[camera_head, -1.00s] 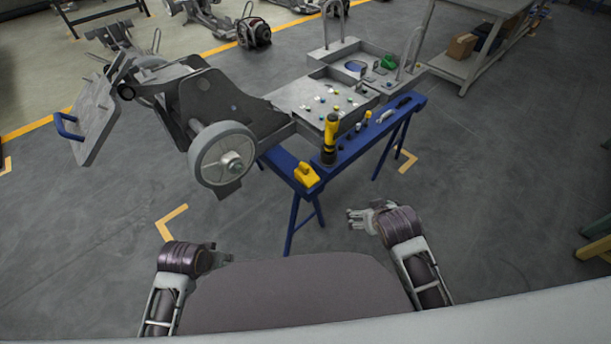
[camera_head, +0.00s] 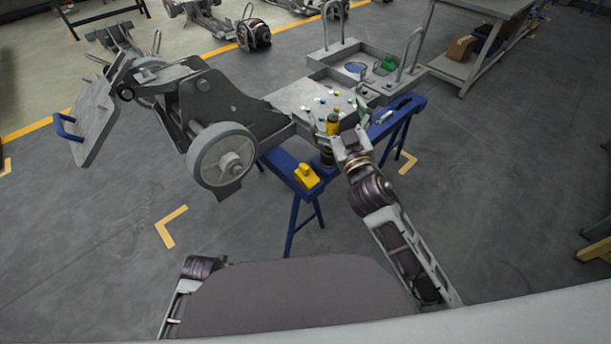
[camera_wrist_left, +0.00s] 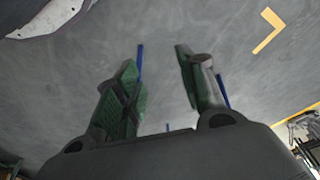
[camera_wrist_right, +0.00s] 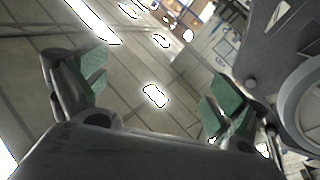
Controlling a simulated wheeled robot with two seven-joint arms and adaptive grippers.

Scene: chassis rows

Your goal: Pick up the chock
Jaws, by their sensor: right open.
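The yellow chock (camera_head: 307,177) sits on the near end of the blue trestle, below and left of my right gripper (camera_head: 347,128). My right gripper is raised over the trestle's beam, close to the black and yellow flashlight (camera_head: 332,124), which it partly covers. In the right wrist view its green-padded fingers (camera_wrist_right: 158,85) are spread with nothing between them; the chock does not show there. My left gripper is low by my body in the head view, its fingers hidden. In the left wrist view its fingers (camera_wrist_left: 157,72) are apart and empty above the floor.
A grey chassis with a large wheel (camera_head: 222,155) stands left of the chock. The blue trestle (camera_head: 393,124) carries the chassis's tray (camera_head: 283,92) holding small parts. A shelf table (camera_head: 455,70) stands at back right.

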